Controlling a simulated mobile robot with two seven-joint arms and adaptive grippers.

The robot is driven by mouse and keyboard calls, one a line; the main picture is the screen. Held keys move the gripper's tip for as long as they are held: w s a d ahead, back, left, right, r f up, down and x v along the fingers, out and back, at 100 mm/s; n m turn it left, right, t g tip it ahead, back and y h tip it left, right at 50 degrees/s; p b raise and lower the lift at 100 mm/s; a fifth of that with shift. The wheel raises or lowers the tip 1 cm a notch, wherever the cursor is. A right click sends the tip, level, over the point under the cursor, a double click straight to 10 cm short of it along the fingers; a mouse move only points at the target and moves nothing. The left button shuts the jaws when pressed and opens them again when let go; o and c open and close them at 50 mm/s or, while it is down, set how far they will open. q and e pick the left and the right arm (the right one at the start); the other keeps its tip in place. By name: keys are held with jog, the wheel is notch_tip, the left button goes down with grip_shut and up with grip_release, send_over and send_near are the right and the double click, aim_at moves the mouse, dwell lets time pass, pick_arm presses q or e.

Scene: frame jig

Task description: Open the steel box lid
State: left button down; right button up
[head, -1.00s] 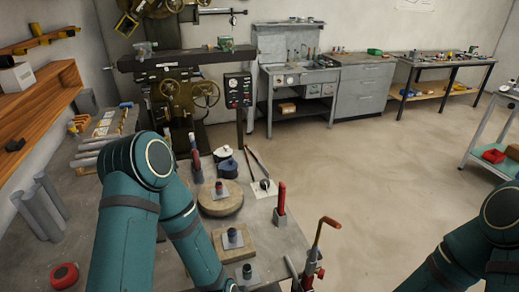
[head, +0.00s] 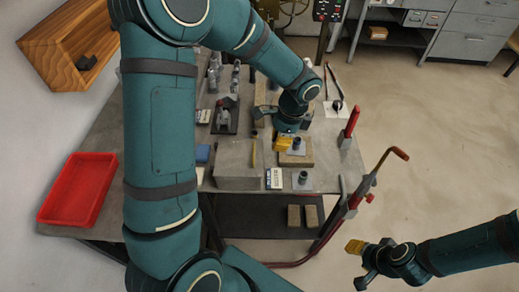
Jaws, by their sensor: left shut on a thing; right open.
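A plain grey box (head: 232,172), which looks like the steel box, stands at the front of the workbench with its top down flat. A thin yellow stick (head: 253,154) shows at its right part. My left gripper (head: 282,143) reaches down just right of the box, beside a wooden block (head: 299,159) with a dark peg (head: 297,144). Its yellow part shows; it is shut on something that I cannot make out. My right gripper (head: 359,264) is open and empty, off the bench at lower right. No lid edge or handle is clearly visible.
A red tray (head: 78,188) lies on the bench's left end. A red clamp (head: 373,177) sticks up at the right edge, near a red-handled tool (head: 350,121). A small plate with a peg (head: 302,180) is at the front. The floor at right is clear.

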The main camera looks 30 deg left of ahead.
aim_at(259, 155)
pick_arm(q)
jog(key=shift+m+y, duration=0.3)
jog(key=shift+y, duration=0.4)
jog(key=a+f, duration=0.1)
jog(key=f, duration=0.1)
jog(key=s+a+f+b, duration=0.1)
jog(key=a+f, duration=0.3)
jog(key=shift+s+f, duration=0.15)
jog(key=shift+f, duration=0.05)
jog(key=shift+r, duration=0.1)
